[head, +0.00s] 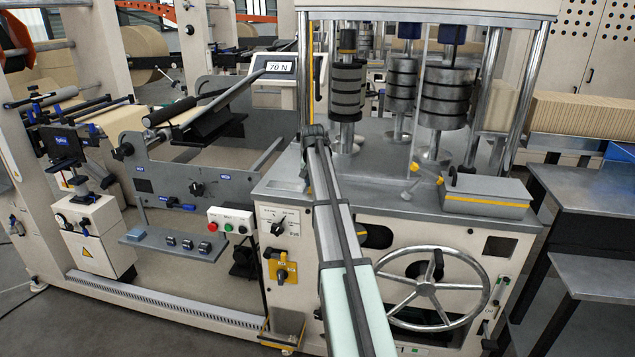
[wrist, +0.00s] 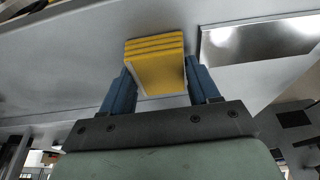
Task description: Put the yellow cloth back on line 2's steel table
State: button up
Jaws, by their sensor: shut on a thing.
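The yellow cloth (wrist: 158,70) is a folded, layered block in the wrist view. It sits between the two blue fingers of my gripper (wrist: 160,85), which is shut on it. A pale grey surface lies beyond the cloth; I cannot tell whether the cloth touches it. In the head view my arm reaches up over the machine's front, and neither the gripper nor the cloth can be made out there. Two grey metal tables stand at the right of the head view, an upper one (head: 582,187) and a lower one (head: 600,274). No label shows which is line 2's.
A machine with a grey top (head: 370,185), upright rollers (head: 445,95) and a handwheel (head: 427,287) fills the middle. A grey box with a yellow stripe (head: 487,196) sits on its right edge. A shiny metal panel (wrist: 258,40) lies right of the cloth.

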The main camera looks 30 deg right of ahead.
jog(key=o, duration=0.7)
jog(key=shift+o, duration=0.2)
jog(key=shift+r, duration=0.15)
jog(key=v, duration=1.2)
